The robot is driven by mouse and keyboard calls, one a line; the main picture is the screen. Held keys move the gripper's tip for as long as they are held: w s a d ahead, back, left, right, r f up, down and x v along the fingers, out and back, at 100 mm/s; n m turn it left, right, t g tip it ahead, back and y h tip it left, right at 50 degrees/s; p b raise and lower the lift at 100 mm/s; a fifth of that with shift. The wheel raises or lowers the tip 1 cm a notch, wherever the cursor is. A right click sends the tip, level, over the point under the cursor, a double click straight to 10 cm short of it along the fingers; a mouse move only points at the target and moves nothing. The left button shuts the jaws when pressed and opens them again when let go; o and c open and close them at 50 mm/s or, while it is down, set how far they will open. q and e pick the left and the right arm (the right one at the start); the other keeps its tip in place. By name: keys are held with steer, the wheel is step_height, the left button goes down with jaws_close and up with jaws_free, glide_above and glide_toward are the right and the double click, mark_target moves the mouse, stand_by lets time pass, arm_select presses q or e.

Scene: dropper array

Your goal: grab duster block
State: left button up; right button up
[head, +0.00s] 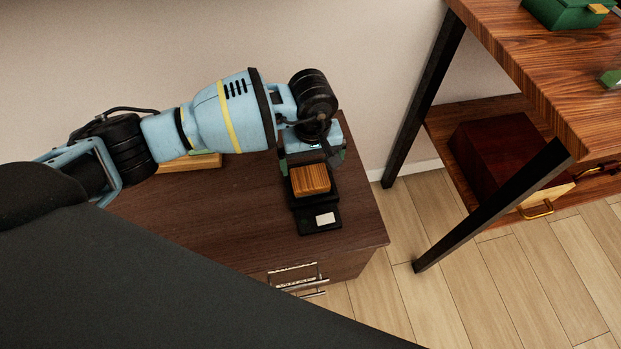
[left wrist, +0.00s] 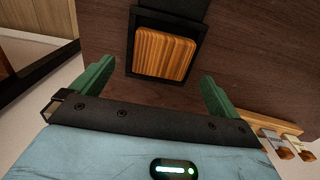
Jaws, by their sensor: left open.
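A striped wooden block (head: 311,179), which looks like the duster block, sits in a black tray (head: 319,219) on the dark wooden cabinet top. In the left wrist view the block (left wrist: 165,53) lies just beyond my fingertips, within the black tray frame (left wrist: 197,45). My left gripper (head: 312,158) is at the block's far side in the head view. Its green fingers are open and empty, and in the left wrist view the gripper (left wrist: 158,72) has one finger on each side of the block's line. Contact cannot be told. My right gripper is out of view.
A light wooden rack (head: 190,162) lies partly hidden behind my left arm; brown-tipped pieces show on it in the left wrist view (left wrist: 288,151). A metal-legged wooden table (head: 545,60) stands right, with a dark red box (head: 495,155) on its lower shelf.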

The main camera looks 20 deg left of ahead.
mark_target(310, 177)
arm_select(q)
steer(key=shift+s+a+f+b, duration=0.1)
steer(key=shift+f+b, duration=0.1)
steer(key=shift+f, duration=1.1)
steer(key=shift+a+f+b, duration=0.1)
steer(key=shift+f+b, duration=0.1)
steer(key=shift+f, duration=1.1)
steer(key=c, duration=0.9)
